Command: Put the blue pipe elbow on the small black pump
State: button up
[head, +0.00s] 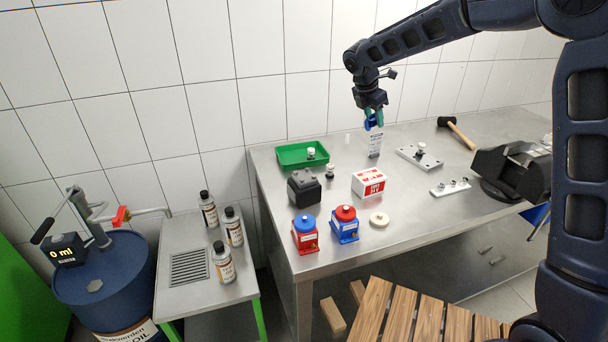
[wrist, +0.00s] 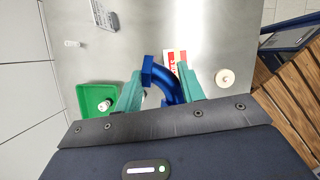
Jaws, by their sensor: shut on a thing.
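The blue pipe elbow (head: 369,124) is held in the air above the back part of the steel table. My gripper (head: 374,115) is shut on it. In the wrist view the curved blue elbow (wrist: 161,76) sits between the teal fingers of my gripper (wrist: 160,88). A black blocky body with bumps on top (head: 304,188), seemingly the small black pump, stands at the table's left side, lower and to the left of my gripper. I cannot make out the pump in the wrist view.
A green tray (head: 285,161) holds a small white-topped part; a similar part (head: 330,171) stands beside it. A red-white box (head: 368,183), two red-and-blue units (head: 305,235) (head: 344,226) and a cream disc (head: 379,219) stand nearby. A mallet (head: 458,133) lies at the back right.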

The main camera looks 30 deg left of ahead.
jog(key=s+a+r+n+t+y, duration=0.1)
jog(key=s+a+r+n, duration=0.2)
jog(key=s+a, duration=0.55)
jog(key=s+a+r+n+y, duration=0.1)
jog(key=s+a+r+n, duration=0.2)
jog(key=s+a, duration=0.5)
send_near(301, 172)
jog(key=x, duration=0.3)
jog(key=w+x, duration=0.1)
jog(key=x, duration=0.2)
jog(key=shift+w+d, duration=0.15)
jog(key=shift+f, duration=0.15)
jog(key=o, duration=1.1)
jog(key=shift+c, duration=0.2)
jog(key=v, duration=1.2)
jog(key=shift+d+r, duration=0.2)
jog(key=shift+r, duration=0.05)
